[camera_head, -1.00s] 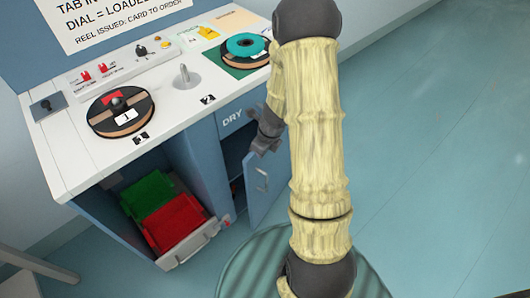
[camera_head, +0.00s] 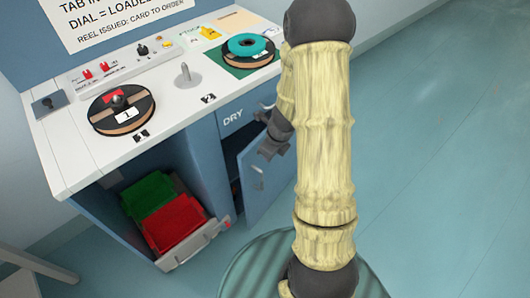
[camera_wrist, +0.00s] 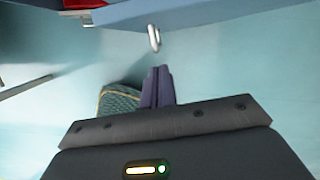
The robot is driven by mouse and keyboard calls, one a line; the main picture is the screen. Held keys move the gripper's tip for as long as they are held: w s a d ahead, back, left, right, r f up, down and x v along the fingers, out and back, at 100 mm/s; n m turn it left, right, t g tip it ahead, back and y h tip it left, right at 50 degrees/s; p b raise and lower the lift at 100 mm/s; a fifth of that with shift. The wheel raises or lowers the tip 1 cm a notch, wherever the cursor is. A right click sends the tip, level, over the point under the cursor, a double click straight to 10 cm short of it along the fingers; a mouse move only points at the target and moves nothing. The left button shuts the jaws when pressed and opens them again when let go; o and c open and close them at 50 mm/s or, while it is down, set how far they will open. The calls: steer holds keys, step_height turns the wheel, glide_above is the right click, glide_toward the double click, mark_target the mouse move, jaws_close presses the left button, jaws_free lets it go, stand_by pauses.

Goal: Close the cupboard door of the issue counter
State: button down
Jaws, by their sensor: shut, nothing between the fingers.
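The cupboard door (camera_head: 258,193) of the issue counter (camera_head: 75,155) stands open. It is a blue panel with a pale handle (camera_head: 257,180), and a dark gap shows to its left. My gripper (camera_head: 268,150) is at the door's upper part, just above the handle; I cannot tell whether it touches the door. In the wrist view my gripper (camera_wrist: 158,72) has its fingers together and empty. A pale handle (camera_wrist: 154,38) lies just beyond the tips there, apart from them in the picture. My arm hides the space right of the door.
A drawer marked DRY (camera_head: 234,118) sits above the cupboard. An open pull-out with a green bin (camera_head: 147,193) and a red bin (camera_head: 172,222) juts out at left. Reels (camera_head: 121,110) and a peg stand on the countertop. The floor (camera_head: 430,170) at right is clear.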

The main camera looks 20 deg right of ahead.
steer(key=p+v, duration=0.5)
steer(key=v, duration=0.5)
step_height(320, 180, down, 6)
steer(key=s+m+y+p, duration=0.1)
steer(key=m+y+p, duration=0.4)
steer(key=m, duration=1.4)
steer(key=shift+s+d+m+p, duration=0.35)
steer(key=shift+m+p, duration=0.05)
steer(key=shift+p, duration=0.25)
steer(key=shift+f, duration=0.25)
steer(key=shift+w+a+f+b, duration=0.15)
steer(key=shift+w+a+f, duration=0.8)
steer(key=shift+a+f, duration=0.35)
steer(key=shift+w+a+f+b, duration=0.15)
steer(key=shift+w+a+f, duration=0.75)
steer(key=shift+a+f, duration=0.4)
steer(key=shift+w+a+f+b, duration=0.15)
steer(key=shift+w+a+f, duration=0.8)
steer(key=shift+a+f, duration=0.35)
